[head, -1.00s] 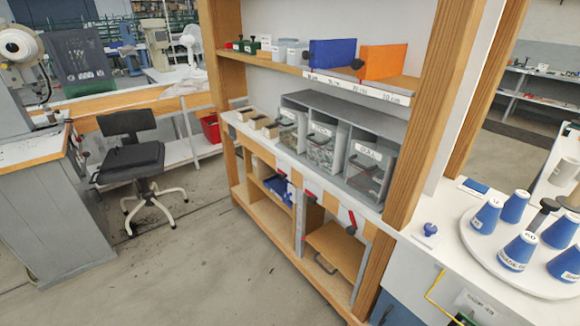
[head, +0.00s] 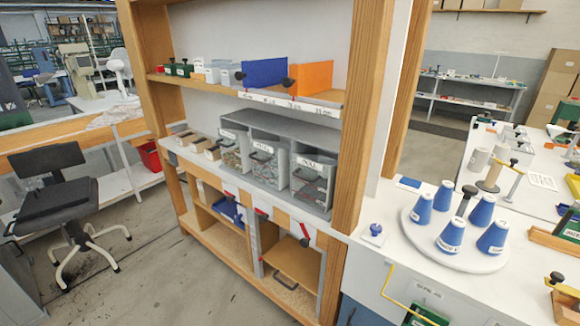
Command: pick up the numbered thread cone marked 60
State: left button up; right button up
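Several blue thread cones with pale marks stand upright on a round white turntable (head: 420,246) on the white bench at the right. They include a front cone (head: 451,238), a right cone (head: 492,240), a left cone (head: 421,210), a back cone (head: 443,196) and a back right cone (head: 482,212). The marks are too small to read, so I cannot tell which cone is 60. A dark knob (head: 466,198) rises from the turntable's middle. Neither of my grippers is in view.
A wooden shelf unit (head: 348,130) with grey bins (head: 262,160) stands left of the bench. A small blue knobbed object (head: 375,232) sits left of the turntable. A yellow rail (head: 385,284) runs along the bench front. A black chair (head: 52,196) and open floor lie at left.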

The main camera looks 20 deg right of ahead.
aim_at(448, 243)
jog(key=z, duration=1.8)
jog(key=i+l, duration=0.1)
jog(key=l, duration=0.85)
jog(key=i+l, duration=0.15)
jog(key=l, duration=0.3)
jog(key=l+z, duration=0.1)
jog(key=l, duration=0.4)
jog(key=i, duration=0.05)
